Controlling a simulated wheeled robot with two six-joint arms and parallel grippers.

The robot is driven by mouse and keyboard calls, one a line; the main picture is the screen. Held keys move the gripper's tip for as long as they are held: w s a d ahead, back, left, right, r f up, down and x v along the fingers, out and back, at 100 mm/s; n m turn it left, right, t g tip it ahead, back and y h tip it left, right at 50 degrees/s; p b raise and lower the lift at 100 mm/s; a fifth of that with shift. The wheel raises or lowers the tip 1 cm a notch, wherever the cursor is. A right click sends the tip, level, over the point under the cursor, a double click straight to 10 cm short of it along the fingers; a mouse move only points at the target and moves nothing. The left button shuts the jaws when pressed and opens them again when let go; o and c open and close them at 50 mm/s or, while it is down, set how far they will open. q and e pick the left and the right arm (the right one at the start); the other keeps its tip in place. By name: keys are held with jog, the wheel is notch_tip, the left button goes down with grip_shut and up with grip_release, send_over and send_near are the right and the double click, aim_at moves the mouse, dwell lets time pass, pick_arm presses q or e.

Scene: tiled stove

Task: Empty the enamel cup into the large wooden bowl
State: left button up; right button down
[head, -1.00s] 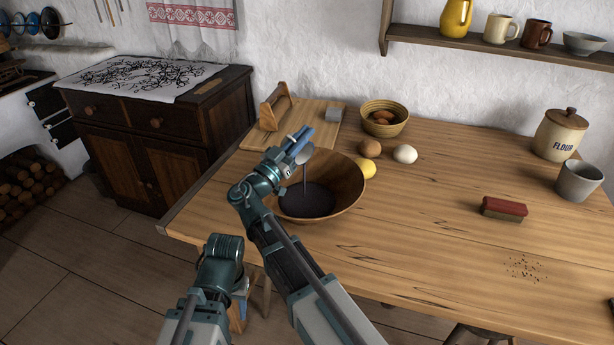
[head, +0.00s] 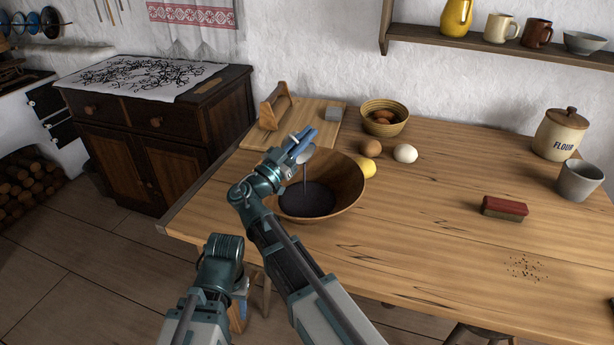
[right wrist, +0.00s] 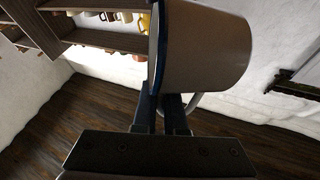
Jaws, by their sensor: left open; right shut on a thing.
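The large wooden bowl (head: 347,187) stands on the table near its left front edge, with a pool of dark liquid (head: 306,199) in it. My right gripper (head: 300,142) is above the bowl, shut on the enamel cup (head: 305,153). The cup is tipped over the bowl, and a thin dark stream (head: 304,175) runs from it into the pool. In the right wrist view the cup (right wrist: 207,50) is pale with a blue rim, and its inside is hidden. My left gripper (head: 239,309) is open and empty, low in front of the table edge, partly hidden by my arms.
A cutting board (head: 322,127) and a basket (head: 402,125) stand further back. A red-topped brush (head: 505,207) lies to the right; the table between is clear.

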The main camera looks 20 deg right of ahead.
jog(key=shift+s+d+m+g+h, duration=0.2)
jog(key=shift+s+m+g+h, duration=0.25)
jog(key=shift+m, duration=0.45)
